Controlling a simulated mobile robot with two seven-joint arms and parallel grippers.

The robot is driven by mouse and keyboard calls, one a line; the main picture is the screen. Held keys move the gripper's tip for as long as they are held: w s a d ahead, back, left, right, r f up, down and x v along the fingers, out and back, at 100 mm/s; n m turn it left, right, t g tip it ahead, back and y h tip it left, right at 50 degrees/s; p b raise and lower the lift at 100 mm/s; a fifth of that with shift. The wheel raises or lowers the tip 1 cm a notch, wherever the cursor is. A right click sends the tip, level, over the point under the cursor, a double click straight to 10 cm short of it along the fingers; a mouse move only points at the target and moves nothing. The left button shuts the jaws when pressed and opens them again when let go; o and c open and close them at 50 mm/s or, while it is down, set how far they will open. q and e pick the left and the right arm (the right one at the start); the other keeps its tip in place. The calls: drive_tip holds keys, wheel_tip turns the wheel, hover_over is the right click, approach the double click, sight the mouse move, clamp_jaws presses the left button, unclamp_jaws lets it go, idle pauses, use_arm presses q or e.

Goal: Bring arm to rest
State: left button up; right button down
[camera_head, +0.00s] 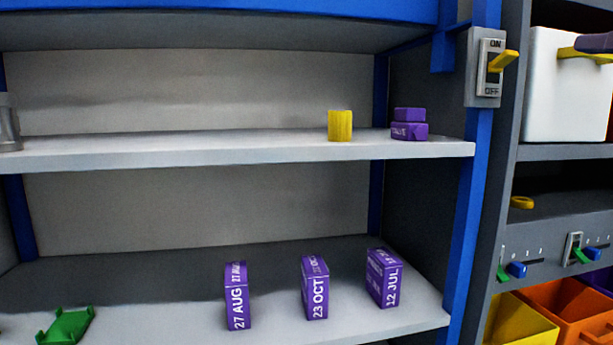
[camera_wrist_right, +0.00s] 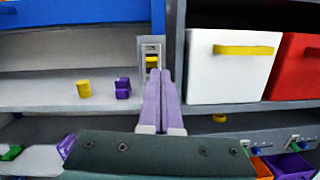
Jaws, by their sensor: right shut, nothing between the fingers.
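My right gripper (camera_head: 595,42) shows only as a purple finger piece at the right edge of the head view, in front of the white drawer's yellow handle. In the right wrist view, its two purple fingers (camera_wrist_right: 160,74) are together with nothing between them. There, their tips overlap the lower part of the wall switch (camera_wrist_right: 151,55); contact cannot be told. The switch (camera_head: 487,68), marked ON and OFF, has its yellow lever (camera_head: 503,61) sticking out and tilted up. My left gripper is not in view.
The upper shelf (camera_head: 230,150) holds a yellow block (camera_head: 340,125) and stacked purple boxes (camera_head: 409,131). Three dated purple boxes (camera_head: 315,288) and a green piece (camera_head: 66,326) are on the lower shelf. A white drawer (camera_head: 565,95) and open bins (camera_head: 562,305) are at right.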

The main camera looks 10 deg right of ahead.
drive_tip(key=s+d+f+m+g+h, duration=0.2)
drive_tip(key=s+f+m+g+h, duration=0.1)
drive_tip(key=f+m, duration=0.45)
drive_tip(key=s+d+f+m+g+h, duration=0.2)
drive_tip(key=s+f+m+h, duration=0.1)
drive_tip(key=f+m, duration=0.5)
drive_tip(key=s+a+f+m+g, duration=0.2)
drive_tip(key=s+f+m, duration=0.1)
drive_tip(key=f, duration=0.3)
drive_tip(key=s+a+f+m+g, duration=0.2)
drive_tip(key=s+f+m+g, duration=0.15)
drive_tip(key=f, duration=0.25)
drive_tip(key=s+a+f+m+g+y, duration=0.35)
drive_tip(key=s+a+m, duration=0.25)
drive_tip(key=a, duration=0.3)
drive_tip(key=s+a+f+m+g+y, duration=0.2)
drive_tip(key=s+a+f+m, duration=0.35)
drive_tip(key=a, duration=0.35)
wheel_tip(320, 180, up, 14)
drive_tip(key=p, duration=1.4)
drive_tip(key=shift+s+d+r, duration=0.15)
drive_tip(key=shift+d+r, duration=0.1)
drive_tip(key=shift+d, duration=0.05)
